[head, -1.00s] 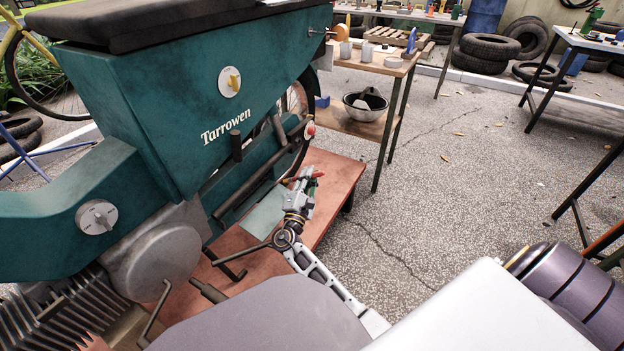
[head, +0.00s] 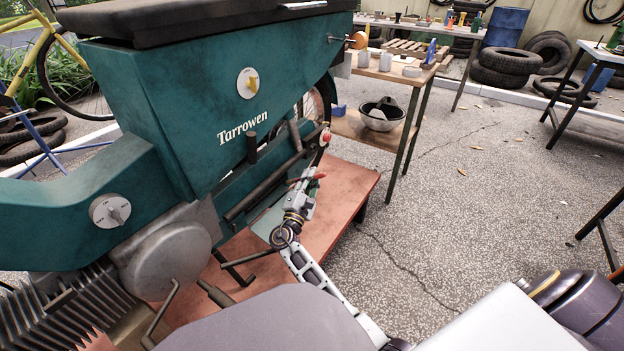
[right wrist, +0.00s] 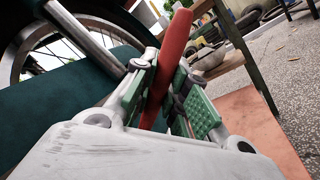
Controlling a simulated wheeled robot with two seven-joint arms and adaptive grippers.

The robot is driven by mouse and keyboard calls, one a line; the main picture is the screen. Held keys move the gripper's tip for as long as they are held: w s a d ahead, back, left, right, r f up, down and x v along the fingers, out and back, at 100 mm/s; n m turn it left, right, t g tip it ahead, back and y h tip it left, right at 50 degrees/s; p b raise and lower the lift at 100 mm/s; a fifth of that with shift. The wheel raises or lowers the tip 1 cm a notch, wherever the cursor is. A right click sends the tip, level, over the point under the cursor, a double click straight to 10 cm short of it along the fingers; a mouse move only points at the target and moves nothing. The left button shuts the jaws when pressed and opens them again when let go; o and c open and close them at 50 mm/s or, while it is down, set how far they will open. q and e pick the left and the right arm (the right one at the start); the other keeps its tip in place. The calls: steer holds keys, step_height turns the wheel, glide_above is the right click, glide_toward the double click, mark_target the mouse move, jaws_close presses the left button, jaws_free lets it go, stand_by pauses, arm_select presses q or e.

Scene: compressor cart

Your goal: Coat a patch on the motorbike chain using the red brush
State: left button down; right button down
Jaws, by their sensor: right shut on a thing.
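The teal motorbike (head: 190,110) marked Tarrowen fills the left and middle of the head view. I cannot make out its chain; the lower rear is partly hidden by bars and my arm. My right gripper (head: 307,184) is beside the bike's rear, above the reddish platform. It is shut on the red brush, whose red handle (right wrist: 178,45) stands up between the green-padded fingers in the right wrist view. In the head view only small red parts of the brush (head: 318,176) show, and its bristles are not clear. My left gripper is not in view.
The reddish platform (head: 345,180) lies under the bike. A wooden table (head: 400,72) with cups on top and a bowl (head: 381,114) on its lower shelf stands behind the bike. Tyres (head: 505,60) lie at the back. The paved floor on the right is mostly clear.

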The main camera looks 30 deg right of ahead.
steer(key=shift+w+a, duration=0.45)
steer(key=shift+w, duration=0.25)
stand_by(1.1)
